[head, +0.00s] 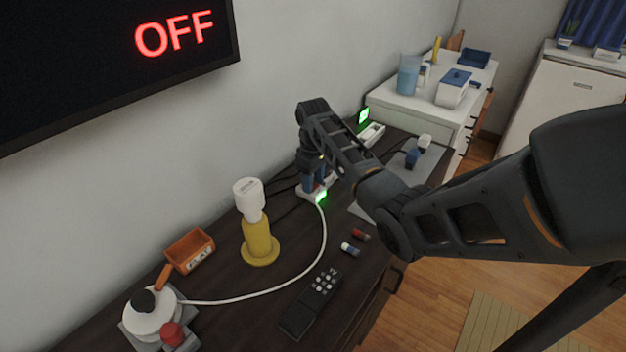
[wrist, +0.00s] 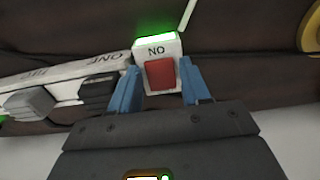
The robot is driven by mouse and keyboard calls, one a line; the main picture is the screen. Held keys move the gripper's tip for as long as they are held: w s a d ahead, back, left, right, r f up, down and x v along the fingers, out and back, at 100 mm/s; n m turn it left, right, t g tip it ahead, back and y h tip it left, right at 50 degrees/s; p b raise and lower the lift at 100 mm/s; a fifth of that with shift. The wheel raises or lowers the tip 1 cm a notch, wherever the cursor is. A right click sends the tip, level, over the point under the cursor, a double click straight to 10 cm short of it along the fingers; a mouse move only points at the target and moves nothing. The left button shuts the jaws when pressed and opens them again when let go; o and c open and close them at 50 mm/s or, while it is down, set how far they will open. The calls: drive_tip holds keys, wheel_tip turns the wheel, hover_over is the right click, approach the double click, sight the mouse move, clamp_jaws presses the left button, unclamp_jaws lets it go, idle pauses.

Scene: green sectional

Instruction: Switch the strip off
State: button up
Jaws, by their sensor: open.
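The white power strip (head: 309,196) lies on the dark tabletop by the wall, partly hidden by my arm. In the wrist view its end (wrist: 140,48) carries a red switch (wrist: 160,74), lettering that reads "NO" in this view, and a bright green light (wrist: 155,39). A grey plug (wrist: 28,103) and a black plug (wrist: 98,92) sit along the strip's body. My gripper (wrist: 161,82) is open, its blue fingers on either side of the red switch with nothing held. In the head view my gripper (head: 315,175) is directly over the strip's lit end.
A yellow lamp (head: 257,241), orange tray (head: 190,251), kettle (head: 152,316), remote (head: 311,301) and two batteries (head: 350,249) share the table. A white cord (head: 310,266) curves from the strip towards the kettle. A wall screen (head: 120,60) reads "OFF".

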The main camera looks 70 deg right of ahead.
drive_tip(key=shift+f, duration=0.1)
drive_tip(key=shift+c, duration=0.5)
drive_tip(key=c, duration=0.7)
drive_tip(key=shift+o, duration=0.2)
drive_tip(key=shift+w+g, duration=0.2)
drive_tip(key=shift+g, duration=0.4)
drive_tip(key=shift+w+d+g+y, duration=0.15)
drive_tip(key=shift+g+y, duration=0.15)
drive_tip(key=shift+g, duration=0.6)
drive_tip(key=o, duration=0.8)
drive_tip(key=shift+c, duration=0.2)
drive_tip(key=shift+r, duration=0.2)
